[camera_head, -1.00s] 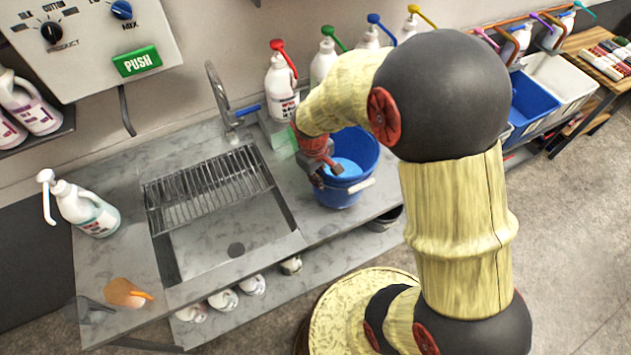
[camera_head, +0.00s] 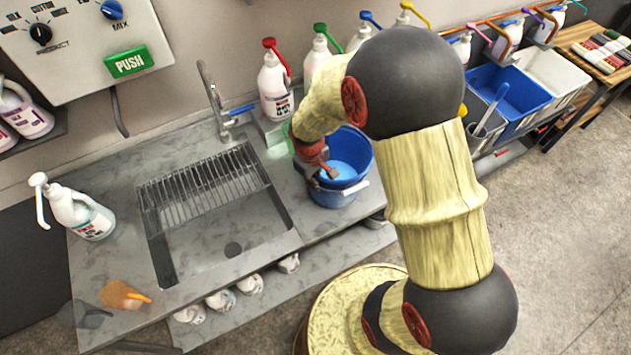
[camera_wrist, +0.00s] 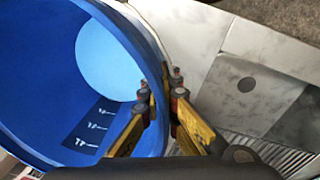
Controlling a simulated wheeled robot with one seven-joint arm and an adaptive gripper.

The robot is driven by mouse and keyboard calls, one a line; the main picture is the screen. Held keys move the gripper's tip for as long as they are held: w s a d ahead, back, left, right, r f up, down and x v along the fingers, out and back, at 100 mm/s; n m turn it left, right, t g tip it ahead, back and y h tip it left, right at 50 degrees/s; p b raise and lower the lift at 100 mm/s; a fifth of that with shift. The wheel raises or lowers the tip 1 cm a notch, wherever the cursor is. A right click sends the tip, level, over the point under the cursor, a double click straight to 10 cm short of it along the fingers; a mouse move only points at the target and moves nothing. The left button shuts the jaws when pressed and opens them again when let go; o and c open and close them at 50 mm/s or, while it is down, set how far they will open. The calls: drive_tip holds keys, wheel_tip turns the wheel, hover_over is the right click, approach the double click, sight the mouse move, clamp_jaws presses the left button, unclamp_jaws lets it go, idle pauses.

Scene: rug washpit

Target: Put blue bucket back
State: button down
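My arm hides part of the counter behind the bucket.
The sink (camera_head: 215,235) with a drain rack and faucet (camera_head: 212,95) is left of the bucket. Pump bottles, including a red-topped one (camera_head: 275,90), line the wall. A blue bin (camera_head: 520,95) and white bin (camera_head: 560,75) stand right.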

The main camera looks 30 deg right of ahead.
drive_tip(key=c, duration=2)
unclamp_jaws()
drive_tip(key=shift+c, duration=0.2)
drive_tip(key=s+a+r+m+t, duration=0.1)
drive_tip(key=s+a+r, duration=0.15)
drive_tip(key=r, duration=0.95)
drive_tip(key=s+a+r+m+t, duration=0.1)
drive_tip(key=s+r, duration=0.2)
drive_tip(key=r, duration=0.9)
drive_tip(key=s+a+r+m+t+y, duration=0.1)
drive_tip(key=s+a+r+m+t, duration=0.1)
drive_tip(key=s+r, duration=0.6)
drive_tip(key=s+t, duration=0.1)
drive_tip(key=s, duration=0.2)
drive_tip(key=shift+s+p, duration=0.2)
drive_tip(key=shift+p, duration=0.15)
drive_tip(key=shift+f, duration=0.1)
wheel_tip(320, 180, down, 15)
drive_tip(key=b, duration=1.5)
